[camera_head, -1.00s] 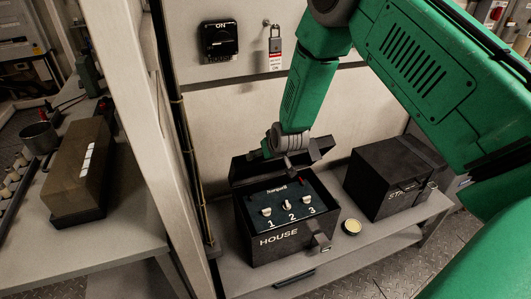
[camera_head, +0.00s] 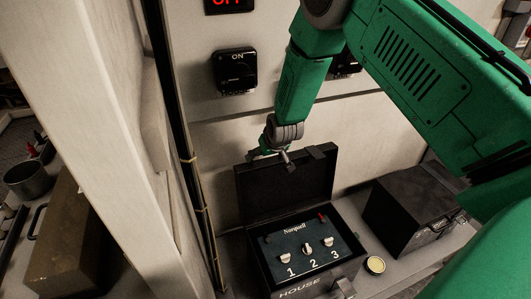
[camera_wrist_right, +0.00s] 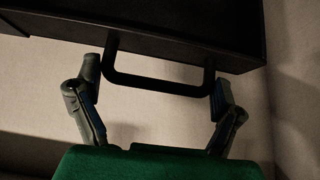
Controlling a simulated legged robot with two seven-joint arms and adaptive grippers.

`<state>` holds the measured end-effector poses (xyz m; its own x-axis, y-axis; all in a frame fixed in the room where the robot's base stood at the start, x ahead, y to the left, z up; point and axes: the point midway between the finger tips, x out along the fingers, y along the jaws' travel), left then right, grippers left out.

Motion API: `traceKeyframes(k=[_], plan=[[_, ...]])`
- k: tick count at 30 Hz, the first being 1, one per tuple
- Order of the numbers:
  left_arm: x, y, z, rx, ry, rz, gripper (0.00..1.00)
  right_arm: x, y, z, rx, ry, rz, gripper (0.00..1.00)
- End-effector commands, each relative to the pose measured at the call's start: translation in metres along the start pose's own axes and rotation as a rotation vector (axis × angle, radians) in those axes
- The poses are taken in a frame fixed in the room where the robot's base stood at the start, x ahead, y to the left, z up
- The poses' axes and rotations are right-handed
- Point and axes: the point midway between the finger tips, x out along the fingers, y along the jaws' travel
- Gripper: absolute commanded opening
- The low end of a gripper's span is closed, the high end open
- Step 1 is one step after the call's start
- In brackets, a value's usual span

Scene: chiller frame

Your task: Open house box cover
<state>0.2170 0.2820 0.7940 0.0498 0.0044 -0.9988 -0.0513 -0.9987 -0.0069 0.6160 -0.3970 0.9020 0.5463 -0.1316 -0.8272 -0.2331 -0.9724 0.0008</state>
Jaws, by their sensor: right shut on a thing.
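The black house box (camera_head: 303,287) stands on the low shelf with its lid raised. Its panel (camera_head: 305,246), with switches numbered 1, 2 and 3, is exposed. The house box cover (camera_head: 288,190) stands about upright at the back, inner face toward me. My right gripper (camera_head: 270,153) is at the cover's top edge. In the right wrist view, the fingers of the right gripper (camera_wrist_right: 157,110) sit at the two ends of the cover's dark U-shaped handle (camera_wrist_right: 158,85), shut on it from outside. My left gripper is out of view.
A pale upright post (camera_head: 95,120) is on the left. The wall behind carries a black ON switch (camera_head: 235,70).

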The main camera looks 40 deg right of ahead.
Motion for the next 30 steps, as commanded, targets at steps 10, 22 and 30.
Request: traceKeyframes(k=[10, 22, 30], plan=[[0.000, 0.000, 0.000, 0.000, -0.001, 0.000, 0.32, 0.002, 0.002, 0.005, 0.001, -0.010, 0.002, 0.37], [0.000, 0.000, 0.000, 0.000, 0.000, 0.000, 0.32, 0.001, 0.001, 0.003, 0.001, -0.005, 0.001, 1.00], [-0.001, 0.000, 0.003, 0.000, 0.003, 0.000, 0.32, -0.024, 0.000, 0.001, 0.001, -0.002, 0.000, 1.00]])
